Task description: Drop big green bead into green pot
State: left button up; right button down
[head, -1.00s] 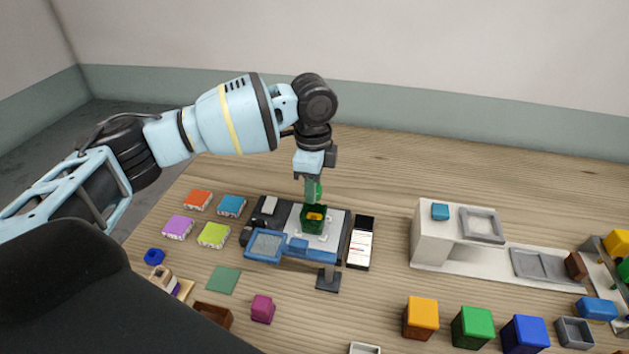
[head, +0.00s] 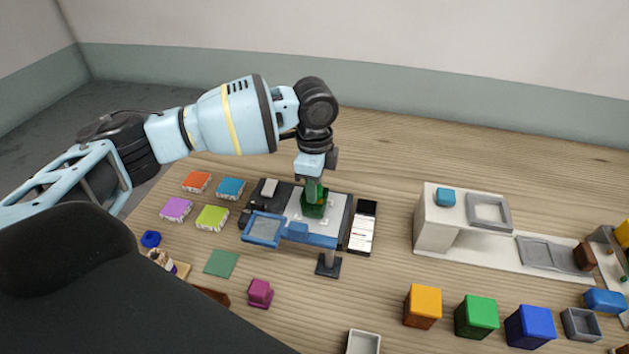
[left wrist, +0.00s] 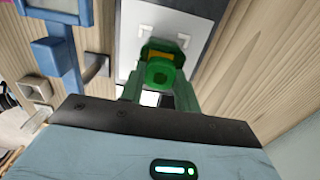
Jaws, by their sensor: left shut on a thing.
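My left gripper (head: 313,188) points straight down over the green pot (head: 313,209), its fingertips at the pot's opening. In the left wrist view the fingers are shut on the big green bead (left wrist: 160,74), a chunky green piece with a dark recess in its face. The pot (left wrist: 181,46) shows just behind the bead there, with something orange inside it. In the head view the bead is hard to separate from the green fingers and pot. I cannot tell whether the bead is partly inside the pot. My right gripper is not in view.
The pot stands on a light plate of a dark device (head: 336,224) with a blue-framed screen (head: 263,229) in front. A black-and-white box (head: 362,228) is close on the right. Coloured cubes (head: 422,306) stand front right. Wood between the box and white stand (head: 433,228) is clear.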

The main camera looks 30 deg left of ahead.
pick_arm(q)
jog(key=o, duration=1)
jog(key=shift+o, duration=0.2)
jog(key=shift+r, duration=0.15)
notch_tip(320, 180, up, 8)
jog(key=shift+f, duration=0.2)
